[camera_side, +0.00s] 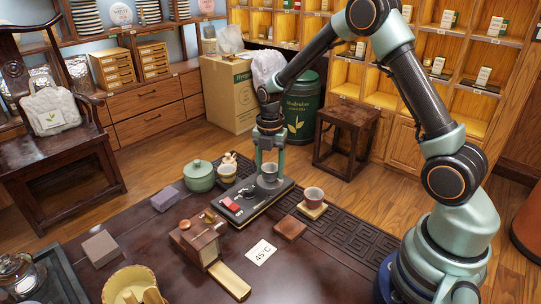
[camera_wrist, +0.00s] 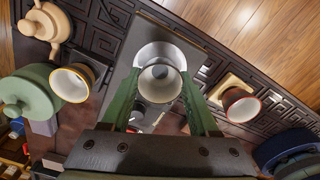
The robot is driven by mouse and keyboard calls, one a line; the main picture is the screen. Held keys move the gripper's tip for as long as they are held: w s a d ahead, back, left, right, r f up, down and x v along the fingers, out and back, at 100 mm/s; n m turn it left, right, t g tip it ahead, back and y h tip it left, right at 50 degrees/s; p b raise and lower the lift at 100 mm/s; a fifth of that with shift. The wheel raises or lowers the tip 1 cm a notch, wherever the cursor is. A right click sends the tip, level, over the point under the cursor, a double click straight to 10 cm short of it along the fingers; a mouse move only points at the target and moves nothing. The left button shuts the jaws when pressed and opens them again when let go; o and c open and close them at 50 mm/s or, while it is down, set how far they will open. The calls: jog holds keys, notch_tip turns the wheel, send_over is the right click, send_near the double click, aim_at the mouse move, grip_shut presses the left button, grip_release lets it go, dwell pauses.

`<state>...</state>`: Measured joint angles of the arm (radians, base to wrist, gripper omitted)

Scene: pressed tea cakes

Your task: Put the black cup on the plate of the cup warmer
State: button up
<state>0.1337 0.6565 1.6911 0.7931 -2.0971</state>
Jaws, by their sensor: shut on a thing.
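The black cup (camera_side: 269,170), dark grey in this light with a pale inside, is upright between the fingers of my gripper (camera_side: 269,164). In the wrist view the cup (camera_wrist: 160,84) sits between the green fingers of my gripper (camera_wrist: 161,80), which are shut on it. The cup warmer (camera_side: 250,207) is a long black base with a red switch. Its round pale plate (camera_side: 269,184) is under the cup and also shows behind it in the wrist view (camera_wrist: 159,49). I cannot tell whether the cup touches the plate.
A red cup (camera_side: 313,194) stands on a small coaster right of the warmer. Left of it are a light-rimmed cup (camera_side: 227,172) and a green lidded pot (camera_side: 199,178). A wooden box (camera_side: 194,241) and a 45°C card (camera_side: 261,252) lie in front.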

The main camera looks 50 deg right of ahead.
jog(key=shift+f, duration=0.1)
jog(key=o, duration=1.3)
jog(key=shift+o, duration=0.2)
jog(key=s+a+r+m+t, duration=0.1)
jog(key=s+r+m, duration=0.1)
jog(key=r, duration=0.6)
jog(key=s+a+r+m, duration=0.1)
jog(key=r+m, duration=0.1)
jog(key=r, duration=0.7)
jog(key=s+a+r+m+t, duration=0.2)
jog(key=s+m, duration=0.4)
jog(key=m, duration=0.3)
jog(key=s+a+r+m+t, duration=0.1)
jog(key=s+a+m+t, duration=0.1)
jog(key=s+m, duration=0.5)
jog(key=shift+r+m+t, duration=0.3)
jog(key=shift+r+m, duration=0.05)
jog(key=shift+m, duration=0.85)
